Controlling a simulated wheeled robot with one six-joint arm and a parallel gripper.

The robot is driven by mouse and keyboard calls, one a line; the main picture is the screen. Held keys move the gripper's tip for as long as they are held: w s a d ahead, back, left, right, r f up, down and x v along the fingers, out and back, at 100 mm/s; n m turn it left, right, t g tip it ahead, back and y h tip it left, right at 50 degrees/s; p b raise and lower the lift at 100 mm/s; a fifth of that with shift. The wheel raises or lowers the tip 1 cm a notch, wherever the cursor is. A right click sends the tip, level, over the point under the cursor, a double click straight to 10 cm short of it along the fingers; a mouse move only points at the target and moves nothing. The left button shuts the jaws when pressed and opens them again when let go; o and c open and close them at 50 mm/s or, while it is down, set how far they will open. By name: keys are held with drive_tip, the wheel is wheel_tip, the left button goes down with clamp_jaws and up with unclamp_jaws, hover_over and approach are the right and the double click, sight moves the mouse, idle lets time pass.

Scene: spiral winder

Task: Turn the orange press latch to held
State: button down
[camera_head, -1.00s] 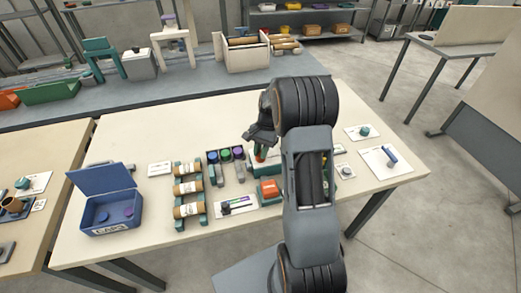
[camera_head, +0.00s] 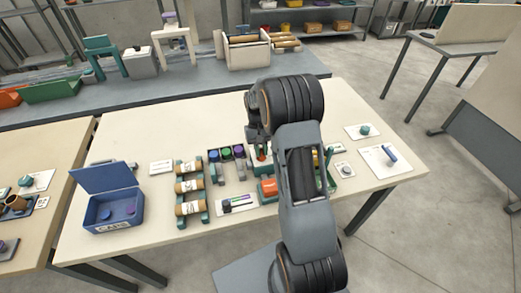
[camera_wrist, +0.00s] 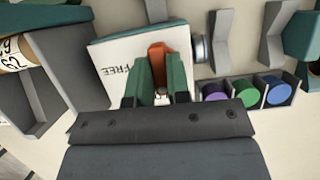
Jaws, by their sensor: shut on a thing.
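The orange press latch (camera_wrist: 157,56) stands up between the fingertips of my gripper (camera_wrist: 158,88) in the wrist view. My gripper is shut on it. A white plate marked FREE (camera_wrist: 112,62) lies beside the latch, on its left. In the head view a small part of the orange latch (camera_head: 261,154) shows below my gripper (camera_head: 259,143). My arm hides much of the device around it. Whether the latch is turned from FREE cannot be told.
Purple, green and blue caps (camera_wrist: 248,93) sit in a holder close to my gripper. An orange-topped block (camera_head: 268,187) stands in front. Cardboard rolls on a rack (camera_head: 189,187) and an open blue box (camera_head: 112,211) are further left. The table's back left is clear.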

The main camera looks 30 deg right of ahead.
drive_tip(key=shift+w+n, duration=0.1)
drive_tip(key=shift+n, duration=0.2)
drive_tip(key=c, duration=1.1)
unclamp_jaws()
drive_tip(key=shift+r, duration=0.1)
drive_tip(key=v, duration=1.3)
drive_tip(key=shift+w+a+r+b, duration=0.1)
drive_tip(key=shift+r+b, duration=0.2)
